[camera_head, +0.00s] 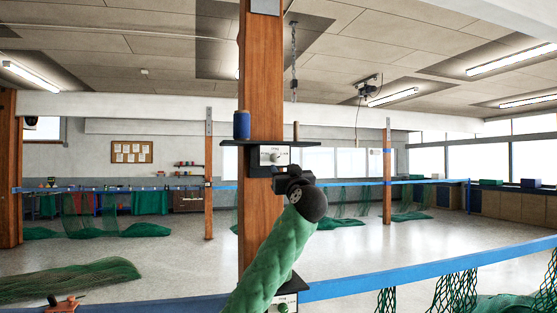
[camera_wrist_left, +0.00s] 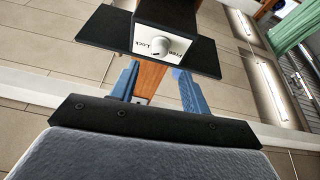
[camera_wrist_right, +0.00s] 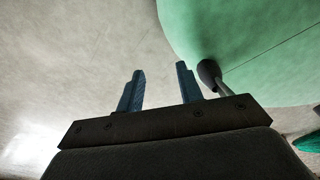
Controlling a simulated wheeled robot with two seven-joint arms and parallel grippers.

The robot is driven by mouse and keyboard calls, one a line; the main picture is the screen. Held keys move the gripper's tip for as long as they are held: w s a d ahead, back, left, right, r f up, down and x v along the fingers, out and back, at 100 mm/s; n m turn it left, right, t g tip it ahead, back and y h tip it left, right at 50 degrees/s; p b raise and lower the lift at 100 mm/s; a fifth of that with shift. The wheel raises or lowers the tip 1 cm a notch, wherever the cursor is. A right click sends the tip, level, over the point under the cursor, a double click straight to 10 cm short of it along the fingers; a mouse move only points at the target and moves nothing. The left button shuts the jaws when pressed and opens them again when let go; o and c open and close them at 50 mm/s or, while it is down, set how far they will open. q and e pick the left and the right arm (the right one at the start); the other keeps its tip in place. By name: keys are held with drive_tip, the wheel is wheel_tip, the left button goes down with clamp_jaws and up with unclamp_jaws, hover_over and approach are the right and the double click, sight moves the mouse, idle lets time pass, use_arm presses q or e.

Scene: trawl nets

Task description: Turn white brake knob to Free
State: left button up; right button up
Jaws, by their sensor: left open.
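The white brake knob (camera_wrist_left: 157,46) sits on a white plate (camera_wrist_left: 182,40) lettered Lock and Free, on a dark box. In the head view the plate (camera_head: 268,156) is on the wooden post (camera_head: 261,75), under a dark shelf, with the knob (camera_head: 276,156) just above my left gripper (camera_head: 281,174). In the left wrist view my left gripper (camera_wrist_left: 157,76) is open and empty. The knob is ahead of its fingertips, roughly between them and apart from them. I cannot tell where the knob points. My right gripper (camera_wrist_right: 160,70) is open and empty in the right wrist view.
A blue spool (camera_head: 242,125) stands on the dark shelf (camera_head: 236,143). A second plate (camera_head: 290,301) is low on the post. A blue rail (camera_head: 390,281) crosses in front, with nets on the right. A green net (camera_head: 75,281) lies at left.

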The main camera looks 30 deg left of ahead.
sight(277, 160)
use_arm(q)
drive_tip(key=p+x, duration=0.4)
drive_tip(key=x, duration=0.1)
drive_tip(key=shift+w+a+r, duration=0.15)
drive_tip(key=shift+a+r, duration=0.05)
drive_tip(key=shift+r, duration=0.1)
drive_tip(key=shift+w+a+r+p, duration=0.15)
drive_tip(key=shift+w+a+p, duration=0.35)
drive_tip(key=shift+w+a, duration=0.2)
use_arm(e)
drive_tip(key=shift+s+d+r, duration=0.2)
drive_tip(key=shift+s+r, duration=0.75)
drive_tip(key=shift+s, duration=0.1)
drive_tip(key=shift+s+d+r, duration=0.2)
drive_tip(key=shift+s+r, duration=0.75)
drive_tip(key=shift+s, duration=0.1)
drive_tip(key=shift+a, duration=0.1)
use_arm(q)
drive_tip(key=c, duration=1)
use_arm(e)
drive_tip(key=shift+f, duration=0.1)
